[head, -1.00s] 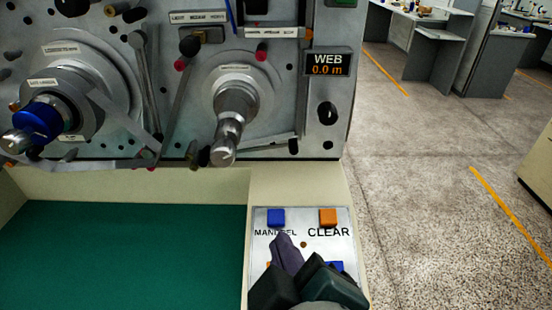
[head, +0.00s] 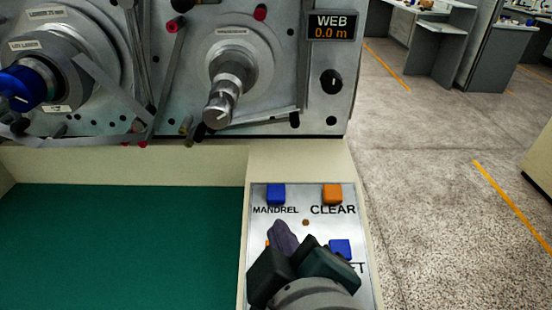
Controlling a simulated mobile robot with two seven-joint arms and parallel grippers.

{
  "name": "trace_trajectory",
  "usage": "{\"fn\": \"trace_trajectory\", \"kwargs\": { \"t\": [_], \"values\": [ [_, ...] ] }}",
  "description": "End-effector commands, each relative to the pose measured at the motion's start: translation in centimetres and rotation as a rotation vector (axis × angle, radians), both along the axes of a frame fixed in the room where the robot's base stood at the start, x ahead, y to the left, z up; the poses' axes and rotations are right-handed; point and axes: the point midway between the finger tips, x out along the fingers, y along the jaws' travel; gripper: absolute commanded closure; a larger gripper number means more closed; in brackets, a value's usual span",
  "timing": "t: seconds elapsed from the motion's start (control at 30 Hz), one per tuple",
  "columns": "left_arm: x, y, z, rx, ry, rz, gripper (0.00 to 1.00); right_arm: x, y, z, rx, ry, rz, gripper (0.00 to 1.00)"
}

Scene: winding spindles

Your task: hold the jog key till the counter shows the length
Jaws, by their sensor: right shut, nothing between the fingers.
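The counter (head: 332,27), marked WEB, reads 0.0 m in the head view. Below it is the key panel (head: 305,198). A blue key (head: 276,194) marked MANDREL and an orange key (head: 332,194) marked CLEAR are in its top row. Lower down, a blue key (head: 340,248) has its label partly covered, and only a sliver of an orange key (head: 267,243) shows. No jog label is readable. My right gripper (head: 294,247) is shut and empty over the panel's lower half, with a purplish-grey tip in front. I cannot tell whether it touches a key. My left gripper is out of view.
The winding machine's upright face (head: 280,70) has a spindle (head: 225,90) and a blue-ended spindle (head: 25,88) sticking out. A green mat (head: 120,245) lies clear to the left of the panel. Open floor (head: 430,200) is on the right.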

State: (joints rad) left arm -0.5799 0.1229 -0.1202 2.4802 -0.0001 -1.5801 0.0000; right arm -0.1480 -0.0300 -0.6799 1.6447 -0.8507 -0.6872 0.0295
Motion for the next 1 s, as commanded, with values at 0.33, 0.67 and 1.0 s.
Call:
{"fn": "trace_trajectory", "kwargs": {
  "t": [0.33, 0.67, 1.0],
  "values": [
    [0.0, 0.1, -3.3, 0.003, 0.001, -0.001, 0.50, 0.9, 0.0, -3.5, 0.000, 0.001, -0.001, 1.00],
    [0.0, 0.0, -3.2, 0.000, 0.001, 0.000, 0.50, 0.9, 0.0, -3.3, 0.001, 0.001, 0.000, 1.00],
    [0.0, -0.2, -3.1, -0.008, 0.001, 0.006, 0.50, 0.9, 0.0, -3.4, 0.000, 0.001, 0.001, 1.00]
  ]
}}
